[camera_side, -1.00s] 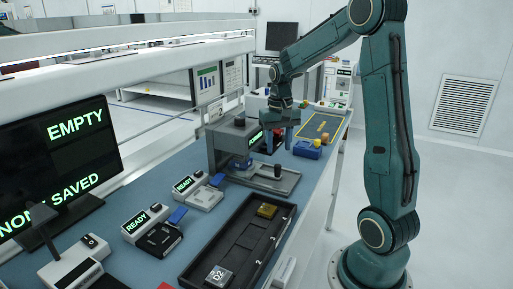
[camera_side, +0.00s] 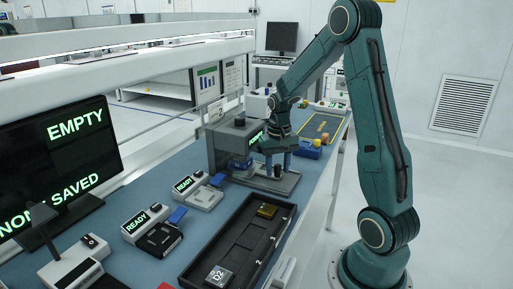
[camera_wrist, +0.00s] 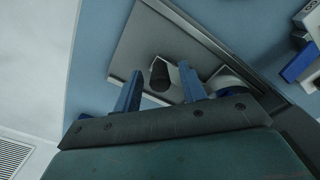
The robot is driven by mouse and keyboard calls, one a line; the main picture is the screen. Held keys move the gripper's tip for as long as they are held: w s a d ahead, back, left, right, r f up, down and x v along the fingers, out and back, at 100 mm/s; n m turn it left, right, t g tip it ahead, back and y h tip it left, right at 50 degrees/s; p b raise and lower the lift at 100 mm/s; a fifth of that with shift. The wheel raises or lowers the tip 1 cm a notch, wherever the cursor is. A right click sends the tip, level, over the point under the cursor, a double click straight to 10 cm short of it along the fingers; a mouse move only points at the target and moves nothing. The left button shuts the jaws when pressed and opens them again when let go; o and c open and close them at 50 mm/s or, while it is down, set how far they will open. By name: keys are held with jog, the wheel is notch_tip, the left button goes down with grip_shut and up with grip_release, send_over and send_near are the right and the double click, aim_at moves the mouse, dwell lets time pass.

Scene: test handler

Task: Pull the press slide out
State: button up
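The press (camera_side: 224,148) is a grey housing on the blue bench, left of my gripper in the side view. Its slide is a flat grey plate (camera_side: 262,184) reaching out to the right, with an upright dark knob (camera_side: 277,171) on it. My gripper (camera_side: 277,162) points down over the slide, with its blue fingers apart. In the wrist view the dark knob (camera_wrist: 159,74) shows between the two fingers, with gaps visible beside it. I cannot tell how far down the fingers reach along the knob. The slide plate (camera_wrist: 152,35) lies below.
A black tray (camera_side: 228,227) with a D2 block (camera_side: 218,275) and a yellowish block (camera_side: 267,210) lies in front. Two READY units (camera_side: 198,193) stand left of it. A blue block (camera_side: 307,148) and a yellow-edged mat (camera_side: 325,125) are behind my gripper.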

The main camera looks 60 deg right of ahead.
grip_shut()
jog(key=s, duration=1)
jog(key=shift+s, duration=0.2)
jog(key=shift+o, duration=0.4)
grip_release()
jog(key=shift+r, duration=0.2)
notch_tip(320, 180, up, 14)
jog(key=shift+f, duration=0.25)
